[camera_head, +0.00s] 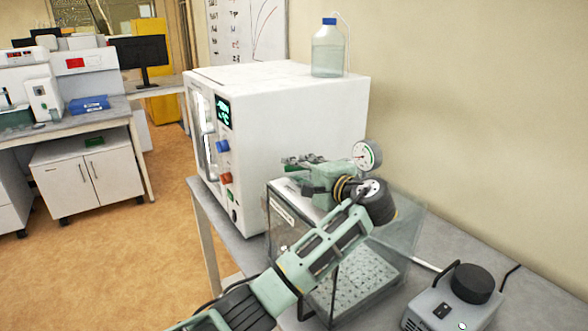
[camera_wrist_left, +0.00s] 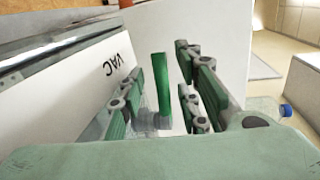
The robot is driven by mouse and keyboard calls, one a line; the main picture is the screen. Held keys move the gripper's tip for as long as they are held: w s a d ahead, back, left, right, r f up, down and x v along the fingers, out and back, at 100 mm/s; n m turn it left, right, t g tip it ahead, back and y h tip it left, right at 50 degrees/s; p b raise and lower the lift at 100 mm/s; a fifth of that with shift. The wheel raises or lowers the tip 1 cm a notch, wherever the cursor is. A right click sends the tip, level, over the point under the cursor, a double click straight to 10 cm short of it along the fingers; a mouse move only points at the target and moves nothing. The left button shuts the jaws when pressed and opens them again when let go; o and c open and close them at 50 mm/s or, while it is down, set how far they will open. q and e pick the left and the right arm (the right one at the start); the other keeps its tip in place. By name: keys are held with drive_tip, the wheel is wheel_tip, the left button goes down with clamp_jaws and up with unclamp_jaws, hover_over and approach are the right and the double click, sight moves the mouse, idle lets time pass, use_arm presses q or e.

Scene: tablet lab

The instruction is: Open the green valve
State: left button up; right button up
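The green valve (camera_wrist_left: 161,92) shows in the left wrist view as an upright green handle beside the black VAC lettering. My left gripper (camera_head: 303,162) is over the top of the clear-walled chamber (camera_head: 284,203), near the round gauge (camera_head: 367,155). In the left wrist view the left gripper (camera_wrist_left: 160,70) is open, with green-padded fingers on both sides of the handle. Gaps show between the handle and the fingers, so it is not gripped. In the head view the valve cannot be made out behind my gripper. My right gripper is not in view.
A white oven (camera_head: 285,105) stands behind the chamber, with a blue-capped bottle (camera_head: 328,52) on top. A grey pump-like device (camera_head: 455,300) with a black round top sits at the lower right. The wall runs close along the right side. Open floor lies left.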

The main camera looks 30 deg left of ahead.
use_arm(q)
drive_tip(key=v, duration=0.9)
drive_tip(key=shift+r, duration=0.1)
drive_tip(key=shift+c, duration=0.2)
